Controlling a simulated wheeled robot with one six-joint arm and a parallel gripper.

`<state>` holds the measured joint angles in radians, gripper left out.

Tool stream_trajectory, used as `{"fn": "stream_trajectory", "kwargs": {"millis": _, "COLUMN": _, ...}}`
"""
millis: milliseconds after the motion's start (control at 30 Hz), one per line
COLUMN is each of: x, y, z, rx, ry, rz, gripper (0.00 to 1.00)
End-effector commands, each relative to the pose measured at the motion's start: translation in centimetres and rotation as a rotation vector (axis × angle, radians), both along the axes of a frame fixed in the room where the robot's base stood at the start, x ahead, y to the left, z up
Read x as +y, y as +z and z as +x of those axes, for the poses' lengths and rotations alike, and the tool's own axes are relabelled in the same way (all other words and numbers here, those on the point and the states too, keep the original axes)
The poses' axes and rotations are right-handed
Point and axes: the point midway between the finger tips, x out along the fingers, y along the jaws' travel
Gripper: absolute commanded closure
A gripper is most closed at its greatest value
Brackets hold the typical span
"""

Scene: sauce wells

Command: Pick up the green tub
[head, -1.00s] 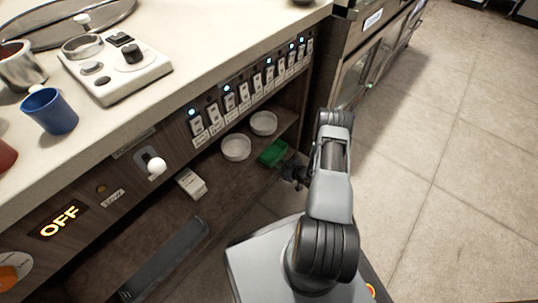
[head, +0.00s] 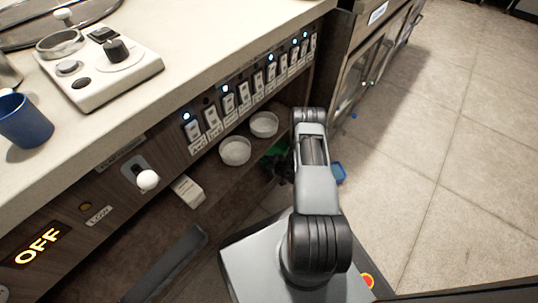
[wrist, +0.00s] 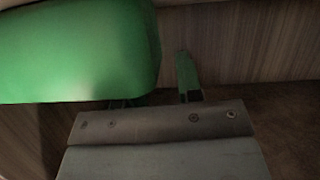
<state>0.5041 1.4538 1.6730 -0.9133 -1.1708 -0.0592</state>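The green tub (head: 277,148) is at the right end of the shelf under the counter, mostly hidden behind my arm and gripper. In the wrist view the green tub (wrist: 80,50) is large and close, filling the upper left. My gripper (head: 283,166) is at the tub in the head view. In the wrist view one finger of my gripper (wrist: 155,88) stands just right of the tub with a narrow gap. The other finger is mostly hidden by the tub. The fingers look apart; I see no clear grip on the tub.
Two pale round dishes (head: 235,150) (head: 264,125) and a small white box (head: 188,190) are left of the tub on the shelf. A row of labelled switches (head: 228,102) lines the counter front above. A blue object (head: 339,173) shows right of my arm.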

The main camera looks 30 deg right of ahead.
Motion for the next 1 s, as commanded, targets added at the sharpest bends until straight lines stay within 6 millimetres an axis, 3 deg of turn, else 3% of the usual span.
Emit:
{"fn": "stream_trajectory", "kwargs": {"millis": 267, "x": 0.09, "y": -0.25, "z": 0.18, "rx": 0.001, "ry": -0.003, "rz": -0.001, "gripper": 0.67}}
{"fn": "stream_trajectory", "kwargs": {"millis": 600, "x": 0.13, "y": -0.24, "z": 0.18, "rx": 0.001, "ry": -0.002, "rz": 0.0, "gripper": 1.0}}
{"fn": "stream_trajectory", "kwargs": {"millis": 1000, "x": 0.04, "y": -0.23, "z": 0.17, "rx": 0.0, "ry": -0.004, "rz": -0.001, "gripper": 1.0}}
